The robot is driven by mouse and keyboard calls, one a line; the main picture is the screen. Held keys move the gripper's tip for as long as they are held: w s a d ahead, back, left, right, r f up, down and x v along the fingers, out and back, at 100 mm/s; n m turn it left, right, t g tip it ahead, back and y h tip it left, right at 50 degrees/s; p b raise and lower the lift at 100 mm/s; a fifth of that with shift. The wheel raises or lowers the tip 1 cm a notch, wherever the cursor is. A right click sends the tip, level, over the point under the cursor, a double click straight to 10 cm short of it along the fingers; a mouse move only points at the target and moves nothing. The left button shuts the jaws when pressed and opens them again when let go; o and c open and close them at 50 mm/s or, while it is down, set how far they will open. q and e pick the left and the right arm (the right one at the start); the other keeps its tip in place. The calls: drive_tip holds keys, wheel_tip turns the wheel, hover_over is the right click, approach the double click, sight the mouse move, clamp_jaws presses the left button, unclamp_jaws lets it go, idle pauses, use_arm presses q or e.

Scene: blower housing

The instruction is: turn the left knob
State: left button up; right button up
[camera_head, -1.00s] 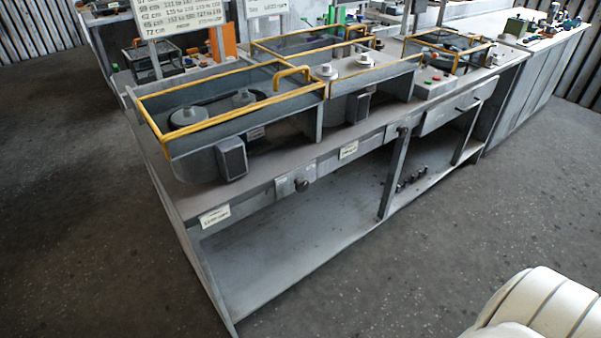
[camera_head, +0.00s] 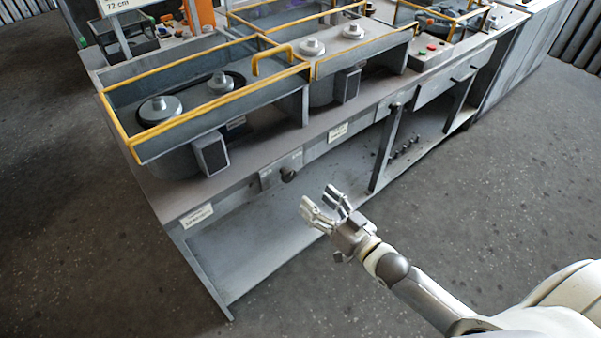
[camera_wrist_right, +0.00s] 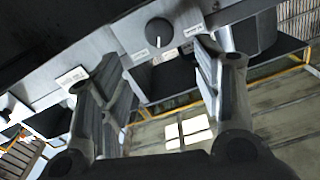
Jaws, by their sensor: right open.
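The left knob (camera_head: 288,175) is small, dark and round, on a plate on the bench's front rail. A dark round knob with a white pointer line (camera_wrist_right: 158,31) shows at the top middle of the right wrist view, between labels on the grey panel; I take it to be the same one. My right gripper (camera_head: 320,198) is open and empty, in front of the rail, below and right of the left knob in the head view. In the wrist view its two fingers (camera_wrist_right: 157,58) are spread wide, with the knob beyond the gap between them, apparently untouched. My left gripper is out of view.
Another dark knob (camera_head: 394,107) sits further right on the rail. Yellow-railed troughs with pulleys (camera_head: 160,108) stand on the grey bench (camera_head: 170,200). A lower shelf (camera_head: 250,240) lies under the rail. The floor in front is clear.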

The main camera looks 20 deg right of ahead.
sight(291, 176)
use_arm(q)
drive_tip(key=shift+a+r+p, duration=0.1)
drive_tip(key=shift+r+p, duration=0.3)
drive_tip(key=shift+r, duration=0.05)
use_arm(e)
drive_tip(key=x, duration=1)
drive_tip(key=shift+w+a+f, duration=0.1)
drive_tip(key=shift+w+f, duration=0.05)
drive_tip(key=shift+w, duration=0.05)
drive_tip(key=shift+c, duration=0.2)
